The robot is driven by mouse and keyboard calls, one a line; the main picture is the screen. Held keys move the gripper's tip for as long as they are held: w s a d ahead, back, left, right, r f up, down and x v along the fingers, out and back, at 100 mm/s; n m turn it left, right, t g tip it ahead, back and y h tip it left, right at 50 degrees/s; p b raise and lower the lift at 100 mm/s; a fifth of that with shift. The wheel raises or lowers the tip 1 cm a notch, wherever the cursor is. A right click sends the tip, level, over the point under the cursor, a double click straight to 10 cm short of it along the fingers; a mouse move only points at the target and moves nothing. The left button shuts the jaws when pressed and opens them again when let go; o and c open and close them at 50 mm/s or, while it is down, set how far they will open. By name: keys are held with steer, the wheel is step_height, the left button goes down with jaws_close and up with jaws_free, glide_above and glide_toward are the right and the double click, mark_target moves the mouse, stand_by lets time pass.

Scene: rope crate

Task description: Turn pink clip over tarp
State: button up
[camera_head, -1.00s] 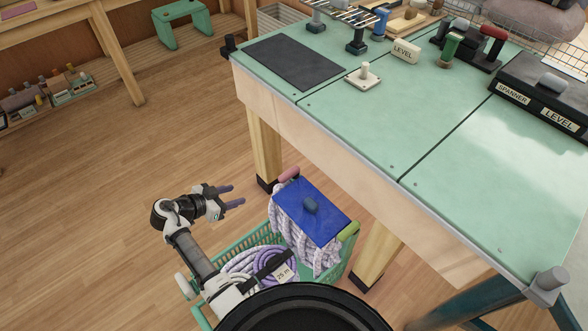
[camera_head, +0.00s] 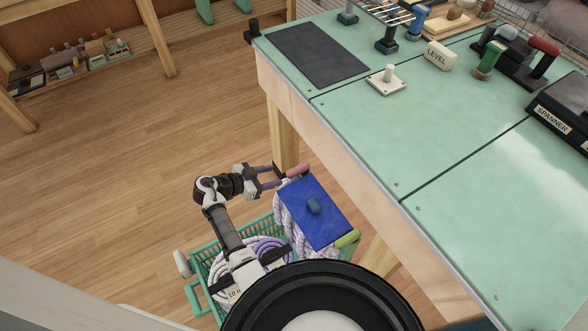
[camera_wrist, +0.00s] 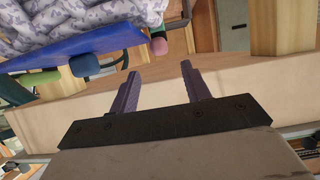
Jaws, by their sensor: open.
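The pink clip (camera_head: 298,171) is at the far left corner of the blue tarp (camera_head: 330,222). In the wrist view the pink clip (camera_wrist: 159,46) is just beyond my fingertips, beside the edge of the blue tarp (camera_wrist: 112,39). My gripper (camera_head: 276,177) is open and empty, its fingers pointing toward the clip from the left; in the head view they look close to it. The gripper also shows in the wrist view (camera_wrist: 162,70), with a gap between its fingers and the clip apart from them.
A green crate (camera_head: 207,262) holds coiled rope (camera_head: 262,247), with pale rope (camera_head: 285,215) under the tarp. A green clip (camera_head: 348,238) is at the tarp's near right corner. The green workbench (camera_head: 440,120) and its wooden leg (camera_head: 284,135) stand close by.

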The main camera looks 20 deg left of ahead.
mark_target(290, 172)
steer(key=p+x, duration=0.1)
steer(key=x, duration=0.8)
steer(key=shift+w+d, duration=0.1)
steer(key=shift+w, duration=0.05)
steer(key=shift+c, duration=0.5)
jaws_close()
